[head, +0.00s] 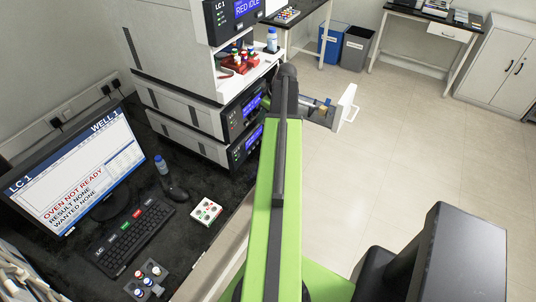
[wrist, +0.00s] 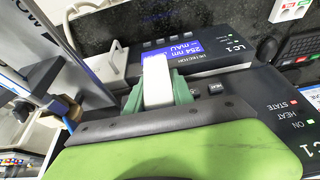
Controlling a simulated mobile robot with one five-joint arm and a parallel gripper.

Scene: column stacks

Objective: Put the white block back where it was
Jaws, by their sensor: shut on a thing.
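In the wrist view my gripper (wrist: 157,88) has green jaws shut on a white block (wrist: 157,75). The block stands out past the jaws, in front of a dark LC 1 detector panel with a blue display (wrist: 183,55). I cannot tell whether the block touches the panel. In the head view my gripper (head: 266,102) shows only as a bit of green beside the arm, next to the instrument stack (head: 235,122). The block cannot be made out there. An opened pale part with a handle (head: 346,106) sticks out right of the arm; a handle also shows in the wrist view (wrist: 114,60).
A red vial rack (head: 237,63) and a blue-capped bottle (head: 272,42) stand on the stack's ledge. The dark bench holds a monitor (head: 75,175), keyboard (head: 124,237), white holder (head: 206,211) and grey tray (head: 147,280).

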